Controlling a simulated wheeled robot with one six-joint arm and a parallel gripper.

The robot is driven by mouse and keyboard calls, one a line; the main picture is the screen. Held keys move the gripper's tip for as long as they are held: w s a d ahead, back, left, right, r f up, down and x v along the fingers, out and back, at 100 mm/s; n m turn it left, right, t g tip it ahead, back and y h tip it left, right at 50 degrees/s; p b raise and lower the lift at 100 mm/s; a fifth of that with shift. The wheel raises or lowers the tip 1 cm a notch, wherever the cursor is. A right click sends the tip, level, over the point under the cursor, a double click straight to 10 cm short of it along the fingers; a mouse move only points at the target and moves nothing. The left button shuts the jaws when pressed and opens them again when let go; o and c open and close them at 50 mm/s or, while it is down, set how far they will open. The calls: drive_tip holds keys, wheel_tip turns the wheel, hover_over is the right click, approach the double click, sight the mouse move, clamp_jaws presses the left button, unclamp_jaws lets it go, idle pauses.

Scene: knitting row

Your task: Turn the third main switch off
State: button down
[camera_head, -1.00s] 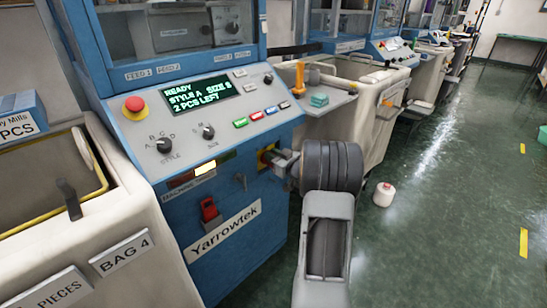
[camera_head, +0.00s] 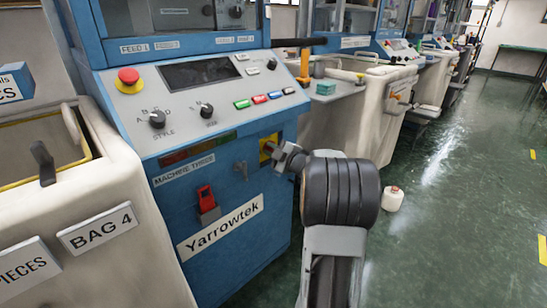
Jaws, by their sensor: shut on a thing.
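A blue Yarrowtek knitting machine (camera_head: 225,215) stands in front of me. On its front, right of the indicator strip, is the main switch (camera_head: 266,147), a yellow plate with a reddish knob partly hidden by my gripper. My gripper (camera_head: 277,155) is shut on the switch knob, with my arm reaching in from the lower right. The display (camera_head: 202,72) above is dark. The indicator strip (camera_head: 198,149) is unlit. The knob's exact angle is hard to see.
The panel bears a red emergency button (camera_head: 129,79), dials and several coloured buttons. A red-handled device (camera_head: 207,201) sits lower on the front. A white bag 4 bin (camera_head: 100,260) stands at left. A white cone (camera_head: 393,199) stands on the open green floor at right.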

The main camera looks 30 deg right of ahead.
drive_tip(key=n+b, duration=0.2)
drive_tip(key=f+n+b, duration=0.1)
drive_tip(key=n+b, duration=0.1)
drive_tip(key=shift+a+f, duration=0.15)
drive_tip(key=shift+a, duration=0.05)
drive_tip(key=shift+f+n+b, duration=0.1)
drive_tip(key=shift+n+b, duration=1.1)
drive_tip(key=c, duration=1.1)
unclamp_jaws()
drive_tip(key=shift+o, duration=0.2)
drive_tip(key=shift+s, duration=0.1)
drive_tip(key=s+d+p, duration=0.2)
drive_tip(key=s+p, duration=0.1)
drive_tip(key=s, duration=1)
drive_tip(key=shift+s+d+p, duration=0.2)
drive_tip(key=shift+s+p, duration=0.05)
drive_tip(key=shift+p, duration=0.1)
